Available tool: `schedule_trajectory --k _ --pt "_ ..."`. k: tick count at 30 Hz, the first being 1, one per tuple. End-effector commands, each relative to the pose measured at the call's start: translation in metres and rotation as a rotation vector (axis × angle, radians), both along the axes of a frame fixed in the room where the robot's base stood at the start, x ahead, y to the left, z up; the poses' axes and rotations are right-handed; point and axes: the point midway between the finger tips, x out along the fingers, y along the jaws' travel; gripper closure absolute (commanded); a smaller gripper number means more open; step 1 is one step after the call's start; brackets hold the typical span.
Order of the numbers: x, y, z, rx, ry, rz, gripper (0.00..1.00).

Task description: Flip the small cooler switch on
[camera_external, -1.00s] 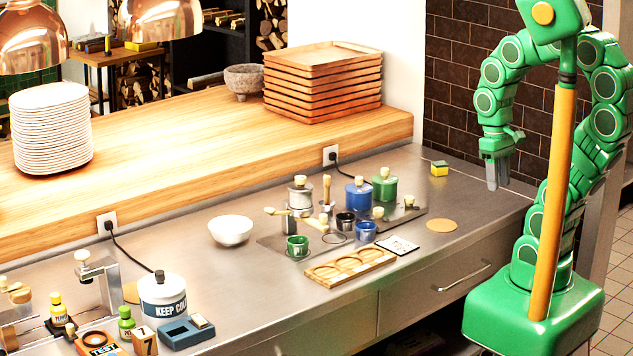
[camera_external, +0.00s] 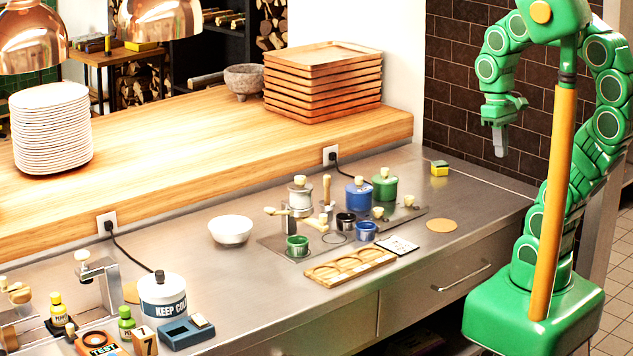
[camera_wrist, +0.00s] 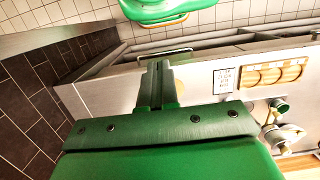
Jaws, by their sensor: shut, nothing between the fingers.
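The small cooler (camera_external: 162,299) is a white drum lettered "KEEP COLD" with a dark knob on top, at the lower left of the external view. A black cord runs behind it to a wall outlet. A blue box (camera_external: 180,334) with a cream piece on top stands beside it; I cannot tell whether this is the switch. No switch position can be made out. My gripper (camera_external: 500,153) is shut and empty, raised above the right end of the counter, far from the cooler. Its fingers (camera_wrist: 157,68) point ahead in the wrist view, where the cooler does not show.
Between gripper and cooler stand a blue pot (camera_external: 358,196), a green pot (camera_external: 385,187), a wooden tray (camera_external: 350,268), a card (camera_external: 397,245) and a white bowl (camera_external: 231,231). Small bottles and a "TEST" device (camera_external: 101,345) crowd the cooler's left. The counter's front right is clear.

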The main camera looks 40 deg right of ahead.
Motion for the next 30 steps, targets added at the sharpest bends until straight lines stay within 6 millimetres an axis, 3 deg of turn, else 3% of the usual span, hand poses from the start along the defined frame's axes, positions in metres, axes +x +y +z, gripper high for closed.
schedule_trajectory --k 3,8,20,30 --pt "0.002 0.000 0.026 0.000 -0.007 0.000 1.00" --pt "0.004 0.001 0.053 0.000 -0.005 0.005 1.00" --pt "0.074 0.029 0.083 0.006 -0.042 0.136 1.00" --pt "0.137 0.069 0.108 0.013 -0.082 0.260 1.00"
